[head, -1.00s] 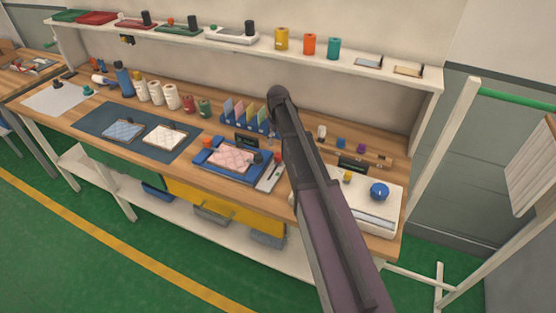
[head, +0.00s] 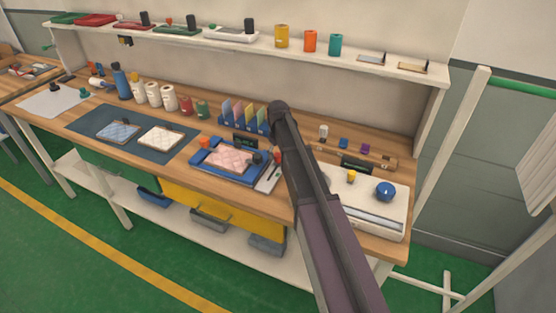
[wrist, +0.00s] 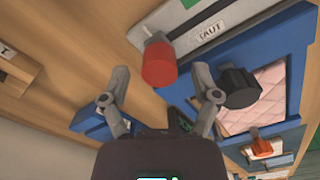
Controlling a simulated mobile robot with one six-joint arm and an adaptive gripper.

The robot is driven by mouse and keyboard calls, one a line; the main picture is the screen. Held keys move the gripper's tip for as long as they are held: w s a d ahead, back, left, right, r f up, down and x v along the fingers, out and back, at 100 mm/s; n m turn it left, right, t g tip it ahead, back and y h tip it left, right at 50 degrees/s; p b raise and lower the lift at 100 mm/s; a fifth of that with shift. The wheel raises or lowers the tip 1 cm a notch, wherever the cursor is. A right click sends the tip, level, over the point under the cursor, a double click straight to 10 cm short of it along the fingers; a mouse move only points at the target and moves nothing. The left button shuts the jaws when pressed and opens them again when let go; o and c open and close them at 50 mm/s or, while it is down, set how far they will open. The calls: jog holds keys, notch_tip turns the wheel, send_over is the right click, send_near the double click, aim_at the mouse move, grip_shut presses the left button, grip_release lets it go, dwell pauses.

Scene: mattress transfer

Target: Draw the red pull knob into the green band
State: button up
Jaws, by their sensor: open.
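The red pull knob (wrist: 159,66) is a short red cylinder beside a pale plate (wrist: 185,22) with a dark slot and a "TAUT" label (wrist: 210,33). In the head view the knob (head: 278,158) shows just left of my dark arm. My gripper (wrist: 160,97) is open in the wrist view, its fingers apart to the left and right of the knob's near end. Nothing is held, and I cannot tell whether a finger touches the knob. In the head view my arm hides the gripper. I cannot make out the green band in either view.
A black knob (wrist: 239,88) stands close to the right finger, on a blue frame (head: 217,175) around a pink quilted pad (head: 229,157). A white box with a blue ball (head: 385,191) lies right of my arm. Card holders (head: 245,118) stand behind.

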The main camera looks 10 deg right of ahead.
jog(key=shift+f, duration=0.5)
jog(key=shift+b, duration=0.3)
